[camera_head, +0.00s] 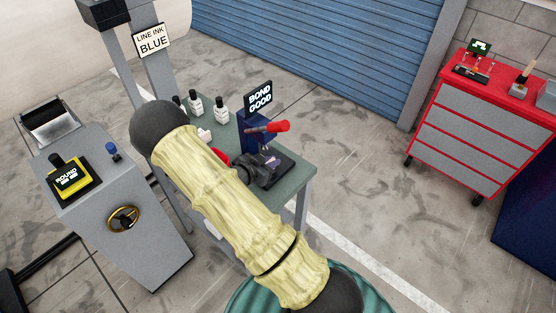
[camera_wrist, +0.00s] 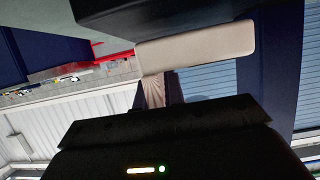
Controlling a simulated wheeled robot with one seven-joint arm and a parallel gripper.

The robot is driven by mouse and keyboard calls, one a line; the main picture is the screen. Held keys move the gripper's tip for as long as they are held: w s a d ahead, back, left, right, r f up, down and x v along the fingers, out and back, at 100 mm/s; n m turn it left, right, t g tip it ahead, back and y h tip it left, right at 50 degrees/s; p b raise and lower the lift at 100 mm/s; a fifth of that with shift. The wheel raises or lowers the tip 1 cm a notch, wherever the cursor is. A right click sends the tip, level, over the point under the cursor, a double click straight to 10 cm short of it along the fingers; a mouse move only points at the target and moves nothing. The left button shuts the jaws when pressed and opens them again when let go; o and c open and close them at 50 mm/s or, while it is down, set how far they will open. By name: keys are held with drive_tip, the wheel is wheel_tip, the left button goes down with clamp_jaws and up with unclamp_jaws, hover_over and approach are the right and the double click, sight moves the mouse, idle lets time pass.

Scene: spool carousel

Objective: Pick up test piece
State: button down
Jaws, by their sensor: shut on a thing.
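My gripper (camera_head: 262,172) is the dark shape over the green table, right at the blue bond tester (camera_head: 253,130). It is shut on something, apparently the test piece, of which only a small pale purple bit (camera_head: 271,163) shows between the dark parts. In the wrist view a pale beige bar (camera_wrist: 197,47) lies across in front of my dark gripper body; I cannot tell whether it is the piece. My fingertips do not show clearly there. The tester has a red handle (camera_head: 278,126) and a sign reading BOND GOOD (camera_head: 259,97).
Several small bottles (camera_head: 221,106) stand at the back of the green table (camera_head: 301,174). A grey console (camera_head: 120,225) with a ROUND display and brass handwheel stands to the left. A red drawer cabinet (camera_head: 479,130) is at the right. Open floor lies between table and cabinet.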

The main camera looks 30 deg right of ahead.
drive_tip(key=s+a+b, duration=0.1)
drive_tip(key=a, duration=0.3)
drive_tip(key=s+a, duration=0.2)
drive_tip(key=a, duration=0.3)
drive_tip(key=s+a+b, duration=0.1)
drive_tip(key=s+a, duration=0.1)
drive_tip(key=a, duration=0.2)
drive_tip(key=shift+s+a+b, duration=0.1)
drive_tip(key=shift+a+b, duration=0.25)
